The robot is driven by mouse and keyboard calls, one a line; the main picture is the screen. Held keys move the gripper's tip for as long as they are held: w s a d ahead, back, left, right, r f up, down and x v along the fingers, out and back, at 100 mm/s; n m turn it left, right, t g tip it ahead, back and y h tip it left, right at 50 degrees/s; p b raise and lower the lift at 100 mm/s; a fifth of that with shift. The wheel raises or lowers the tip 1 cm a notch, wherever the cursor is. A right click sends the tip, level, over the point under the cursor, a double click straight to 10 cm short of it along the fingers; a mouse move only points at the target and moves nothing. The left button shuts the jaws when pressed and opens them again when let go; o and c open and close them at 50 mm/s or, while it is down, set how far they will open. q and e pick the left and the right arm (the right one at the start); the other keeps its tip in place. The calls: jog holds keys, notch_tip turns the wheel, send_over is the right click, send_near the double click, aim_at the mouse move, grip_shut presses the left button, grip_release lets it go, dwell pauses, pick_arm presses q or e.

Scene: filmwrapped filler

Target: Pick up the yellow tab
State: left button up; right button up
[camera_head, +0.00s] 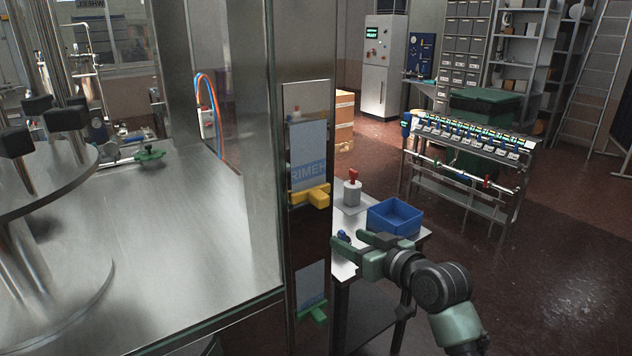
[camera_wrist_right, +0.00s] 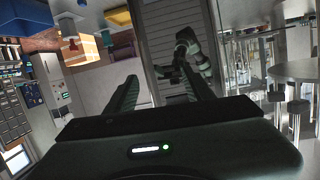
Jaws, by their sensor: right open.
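The yellow tab (camera_head: 310,196) sticks out from the metal post of the machine in the head view, at the lower edge of a panel with blue lettering. A yellow piece (camera_wrist_right: 120,18), which looks like the same tab, shows at the top of the right wrist view. My right gripper (camera_head: 364,250) is open and empty, below and to the right of the tab and apart from it. Its two fingers (camera_wrist_right: 163,88) stand spread in the wrist view with nothing between them. My left gripper is not in view.
A small table (camera_head: 350,224) right of the post holds a blue bin (camera_head: 394,217), a red-handled object (camera_head: 352,188) and a small blue item (camera_head: 343,237). A green tab (camera_head: 314,313) sits lower on the post. A glass pane (camera_head: 215,120) stands left of it.

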jog(key=n+y, duration=0.1)
send_near(325, 199)
jog(key=w+a+f, duration=0.2)
jog(key=w, duration=0.1)
jog(key=p+x, duration=0.1)
jog(key=x, duration=0.1)
jog(key=p+x, duration=0.2)
jog(key=r+p+x, duration=0.1)
jog(key=x, duration=0.1)
jog(key=shift+w+a+r, duration=0.1)
jog(key=shift+w+a, duration=0.15)
jog(key=shift+a, duration=0.1)
jog(key=shift+w+a, duration=0.2)
jog(key=shift+w, duration=0.05)
jog(key=shift+w+f, duration=0.2)
jog(key=shift+f, duration=0.1)
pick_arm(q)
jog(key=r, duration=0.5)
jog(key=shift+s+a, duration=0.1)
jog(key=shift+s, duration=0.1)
pick_arm(e)
grip_shut()
